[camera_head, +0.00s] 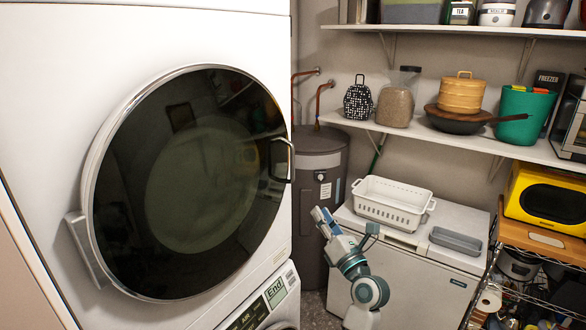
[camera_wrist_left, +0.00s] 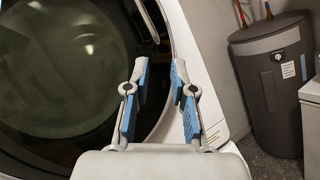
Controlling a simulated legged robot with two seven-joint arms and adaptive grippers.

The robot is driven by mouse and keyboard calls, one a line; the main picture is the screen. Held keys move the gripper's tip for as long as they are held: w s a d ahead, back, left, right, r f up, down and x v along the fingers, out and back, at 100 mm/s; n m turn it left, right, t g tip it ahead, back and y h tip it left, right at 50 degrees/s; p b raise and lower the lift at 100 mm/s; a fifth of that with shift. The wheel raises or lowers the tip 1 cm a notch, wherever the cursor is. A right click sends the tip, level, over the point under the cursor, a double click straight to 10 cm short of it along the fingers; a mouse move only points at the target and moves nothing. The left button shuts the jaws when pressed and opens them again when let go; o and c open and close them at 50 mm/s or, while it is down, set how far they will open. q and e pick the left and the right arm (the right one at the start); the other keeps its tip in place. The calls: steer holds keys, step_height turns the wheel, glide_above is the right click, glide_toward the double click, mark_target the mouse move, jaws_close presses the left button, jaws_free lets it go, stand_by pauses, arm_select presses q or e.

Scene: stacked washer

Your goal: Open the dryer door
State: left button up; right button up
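The dryer door (camera_head: 190,185) is a large round dark glass door with a silver rim on the white upper machine. It looks closed. Its metal loop handle (camera_head: 291,160) is on the right edge. The left wrist view shows the door glass (camera_wrist_left: 60,75) at left and the handle (camera_wrist_left: 148,18) at the top, beyond my fingertips. My left gripper (camera_head: 344,220) is below and right of the handle in the head view. In the left wrist view my left gripper (camera_wrist_left: 159,68) is open, with nothing between its blue-padded fingers. My right gripper is not in view.
A dark grey cylindrical tank (camera_head: 318,165) stands right of the dryer. A white chest freezer (camera_head: 410,275) carries a white basket (camera_head: 392,203) and a grey tray (camera_head: 455,241). A wire rack with a yellow microwave (camera_head: 545,198) is at far right. Loaded shelves (camera_head: 470,140) line the back wall.

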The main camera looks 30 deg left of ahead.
mark_target(293, 163)
arm_select(q)
steer(key=s+r+n+h+p, duration=0.1)
steer(key=s+r+n+h, duration=0.35)
steer(key=r, duration=0.45)
steer(key=shift+n+g, duration=0.25)
steer(key=shift+g, duration=0.05)
steer(key=p+x, duration=0.1)
steer(key=x, duration=0.4)
steer(key=p+x, duration=0.2)
steer(key=x, duration=0.4)
steer(key=p+x, duration=0.2)
steer(key=x, duration=0.3)
steer(key=shift+w+r, duration=0.35)
steer(key=shift+r, duration=0.05)
steer(key=shift+w+a, duration=0.2)
steer(key=shift+w, duration=0.1)
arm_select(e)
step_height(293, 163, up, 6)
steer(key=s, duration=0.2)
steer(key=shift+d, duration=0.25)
arm_select(q)
steer(key=shift+d, duration=0.1)
steer(key=c, duration=0.3)
steer(key=shift+s, duration=0.1)
jaws_close()
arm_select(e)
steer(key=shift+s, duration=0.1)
